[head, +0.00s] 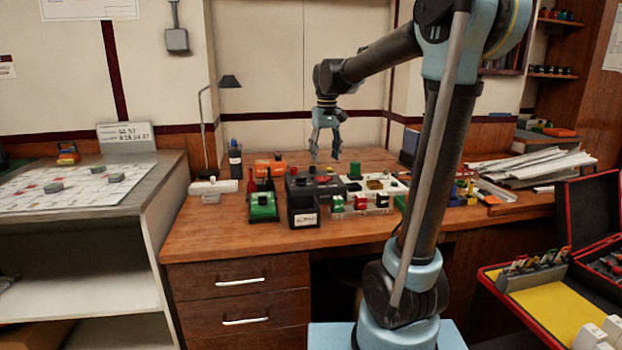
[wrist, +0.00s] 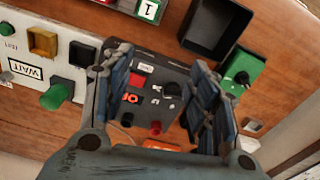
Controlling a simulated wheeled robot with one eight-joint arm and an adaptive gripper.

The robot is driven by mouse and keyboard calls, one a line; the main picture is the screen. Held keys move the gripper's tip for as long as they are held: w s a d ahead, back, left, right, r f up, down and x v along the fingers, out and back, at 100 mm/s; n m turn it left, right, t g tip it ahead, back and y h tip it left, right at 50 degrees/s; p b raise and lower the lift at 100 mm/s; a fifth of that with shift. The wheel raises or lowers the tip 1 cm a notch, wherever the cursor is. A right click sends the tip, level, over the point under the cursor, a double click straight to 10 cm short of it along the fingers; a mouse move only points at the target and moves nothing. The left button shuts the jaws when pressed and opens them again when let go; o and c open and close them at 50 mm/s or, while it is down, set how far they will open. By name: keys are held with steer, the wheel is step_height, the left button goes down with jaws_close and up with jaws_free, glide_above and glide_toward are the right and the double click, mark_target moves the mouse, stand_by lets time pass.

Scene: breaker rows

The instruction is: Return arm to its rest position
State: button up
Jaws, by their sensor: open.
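My arm reaches from the right over the wooden desk (head: 200,245) in the head view. My gripper (head: 325,157) hangs from it, pointing down, above the devices on the desk. Its two fingers are apart with nothing between them. In the wrist view my gripper (wrist: 160,90) shows both blue fingers spread, with a dark control box (wrist: 150,95) below and between them. I cannot tell from these views how high the fingertips are above the box.
A lamp (head: 204,130) stands at the left. Papers (head: 530,165) lie right. An open red-edged case (head: 530,300) is at the lower right.

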steer(key=s+d+f+m, duration=0.1)
steer(key=s+d+f, duration=0.35)
steer(key=s, duration=0.35)
steer(key=s+d+f+m, duration=0.1)
steer(key=s+d+f, duration=0.2)
steer(key=s+d, duration=0.3)
steer(key=s+d+f+m+t, duration=0.1)
steer(key=s+d+f, duration=0.3)
steer(key=s+f, duration=0.9)
steer(key=shift+s+f+m+t, duration=0.3)
steer(key=shift+s+m, duration=0.1)
steer(key=shift+s, duration=0.6)
steer(key=shift+w+f, duration=0.2)
steer(key=shift+w, duration=0.2)
